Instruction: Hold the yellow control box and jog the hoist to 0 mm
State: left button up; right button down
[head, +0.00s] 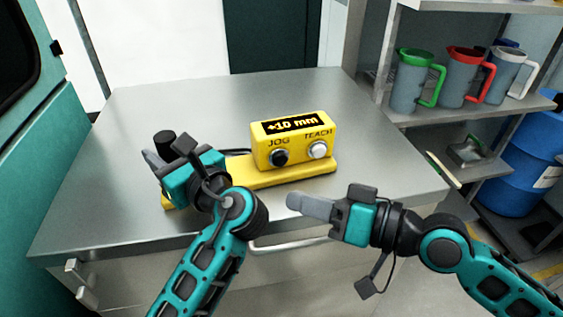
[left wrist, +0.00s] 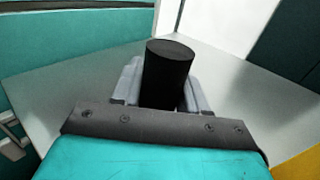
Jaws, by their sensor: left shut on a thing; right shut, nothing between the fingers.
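The yellow control box (head: 293,143) stands on the metal table, its display reading "+10 mm". A black knob under JOG (head: 279,157) and a white button under TEACH (head: 317,150) are on its front. Its yellow base plate (head: 285,175) runs left beneath my left gripper. My left gripper (head: 152,160) is shut on a black upright grip (left wrist: 168,70) at the left end of the base; the grip stands between the fingers in the left wrist view. My right gripper (head: 292,202) is shut and empty, in front of the box near the table's front edge, apart from the buttons.
The metal table (head: 120,115) is bare behind and left of the box. On the right, a shelf (head: 470,115) holds several jugs, including a green-handled one (head: 415,80) and a red-handled one (head: 462,78). A blue drum (head: 535,170) stands at far right.

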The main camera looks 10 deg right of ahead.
aim_at(280, 159)
jog(key=shift+s, duration=0.1)
dwell(0.8)
jog(key=s, duration=0.3)
jog(key=shift+d+g, duration=0.3)
jog(key=shift+d, duration=0.1)
jog(key=shift+w, duration=0.2)
jog(key=shift+w+a, duration=0.15)
jog(key=shift+w, duration=1.25)
jog(key=shift+w+a, duration=0.2)
jog(key=shift+w, duration=1.2)
jog(key=shift+w+a, duration=0.15)
jog(key=shift+w, duration=1.25)
jog(key=shift+w, duration=0.15)
jog(key=shift+w, duration=0.3)
